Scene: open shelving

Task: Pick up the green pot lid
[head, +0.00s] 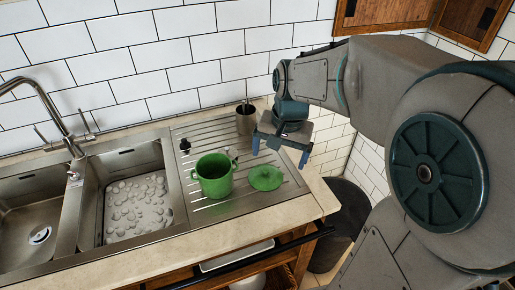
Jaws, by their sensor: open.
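The green pot lid (265,178) lies flat on the ribbed metal drainboard, just right of the green pot (214,180). The pot stands upright and uncovered on the same drainboard. My gripper (280,152) is open and empty, with its two fingers pointing down. In the head view it appears above and slightly right of the lid, apart from it. The exact height of the fingers over the drainboard is hard to tell.
A metal cup (246,118) holding something thin stands near the wall. The sink (130,190) and faucet (62,125) are at left. A dark bin (343,212) stands beyond the counter's right edge.

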